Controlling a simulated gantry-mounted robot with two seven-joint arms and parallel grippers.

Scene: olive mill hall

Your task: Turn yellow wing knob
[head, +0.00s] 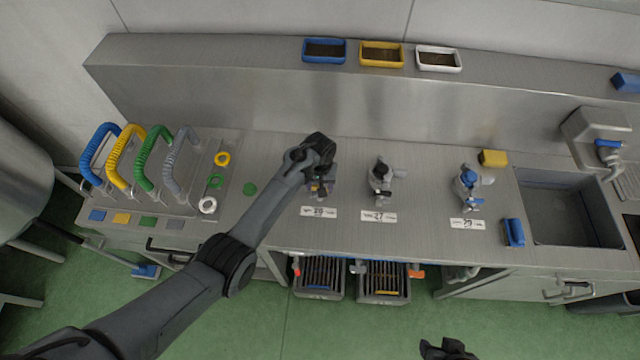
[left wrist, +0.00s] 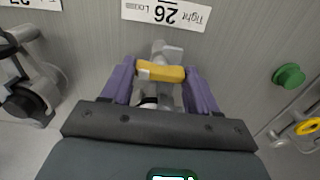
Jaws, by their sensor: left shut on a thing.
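The yellow wing knob (left wrist: 162,72) sits on a grey metal valve fitting, between the purple fingers of my left gripper (left wrist: 160,85) in the left wrist view. The fingers are shut on its two ends. In the head view my left gripper (head: 320,186) reaches down over the fitting behind the label marked 26 (head: 319,212), and my arm hides most of the knob. The label (left wrist: 166,12) also shows in the left wrist view, upside down, with the words Loose and Tight. My right gripper (head: 447,349) shows only as a dark part at the bottom edge; its fingers are unclear.
Right of the held knob stand a black-knobbed fitting (head: 380,178) and a blue-knobbed one (head: 468,183). Coloured hose handles (head: 140,160) stand at left. A green knob (left wrist: 288,76) is near the gripper in the wrist view. A sink (head: 565,215) is at right.

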